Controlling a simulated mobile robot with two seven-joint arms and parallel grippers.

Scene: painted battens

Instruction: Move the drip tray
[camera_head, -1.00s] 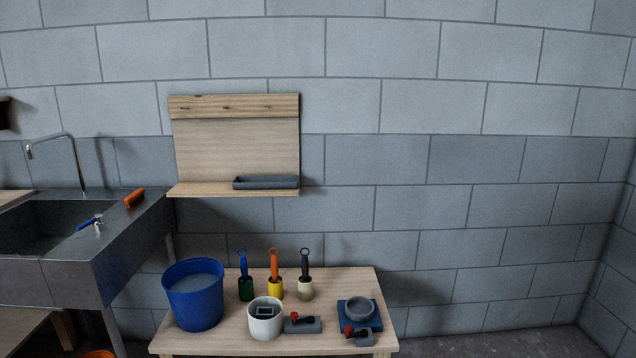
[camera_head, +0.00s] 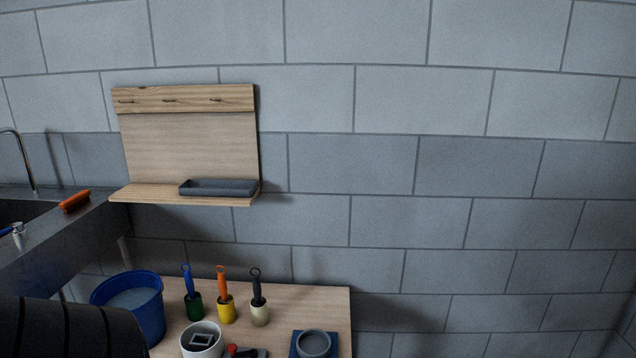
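The drip tray (camera_head: 218,188) is a shallow dark grey tray. It sits on the right part of the wooden shelf ledge (camera_head: 150,195), below a wall board with hooks (camera_head: 195,148). No gripper fingers show. A dark ribbed shape at the lower left looks like part of my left arm and covers the table's left end. Nothing touches the tray.
The wooden table (camera_head: 300,299) below holds a blue bucket (camera_head: 154,322), several handled tools in small pots (camera_head: 227,311), a white pot (camera_head: 188,341) and a grey bowl (camera_head: 313,332) on a blue base. A steel sink counter (camera_head: 62,235) with an orange brush (camera_head: 75,201) is left.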

